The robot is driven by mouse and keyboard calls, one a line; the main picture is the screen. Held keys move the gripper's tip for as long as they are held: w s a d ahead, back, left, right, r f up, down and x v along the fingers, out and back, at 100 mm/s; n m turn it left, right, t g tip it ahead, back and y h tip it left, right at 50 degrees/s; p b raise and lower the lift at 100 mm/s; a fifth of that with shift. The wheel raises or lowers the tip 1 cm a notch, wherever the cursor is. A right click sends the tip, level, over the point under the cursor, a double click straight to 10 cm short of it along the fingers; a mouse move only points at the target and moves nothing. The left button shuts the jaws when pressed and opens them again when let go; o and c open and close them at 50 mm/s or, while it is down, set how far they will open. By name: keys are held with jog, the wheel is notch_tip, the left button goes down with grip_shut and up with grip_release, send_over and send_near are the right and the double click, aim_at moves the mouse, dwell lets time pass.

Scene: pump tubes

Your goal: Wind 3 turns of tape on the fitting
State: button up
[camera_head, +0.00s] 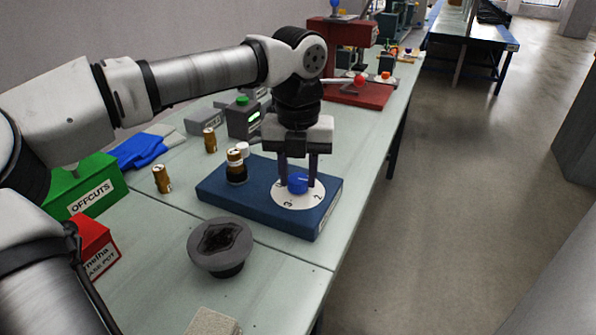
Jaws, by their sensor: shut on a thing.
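My gripper (299,183) points straight down over the right part of a blue base block (220,195). Its two dark fingers stand on either side of a blue knob (298,185) and are shut on it. The knob sits at the middle of a white dial (296,202) with the figures 3 and 2 showing; my fingers cover part of the dial. A brass fitting (235,158) with a dark lower part stands upright on the left part of the block, apart from my gripper. A small white round piece (243,148) is just behind it. How much tape is wound cannot be told.
Loose brass fittings (162,179) (210,140) stand left of the block. A grey bowl-like holder (220,246) is in front. A green offcuts bin (85,187) and red box (95,245) are at left. A red press (355,93) stands behind.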

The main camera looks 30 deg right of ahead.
jog(key=shift+r+m+p, duration=0.15)
jog(key=shift+m+p, duration=0.35)
jog(key=shift+m, duration=0.2)
jog(key=shift+m+p, duration=0.3)
jog(key=shift+m, duration=0.7)
jog(key=shift+m+p, duration=0.3)
jog(key=shift+m, duration=0.2)
jog(key=shift+m+p, duration=0.35)
jog(key=shift+m, duration=0.95)
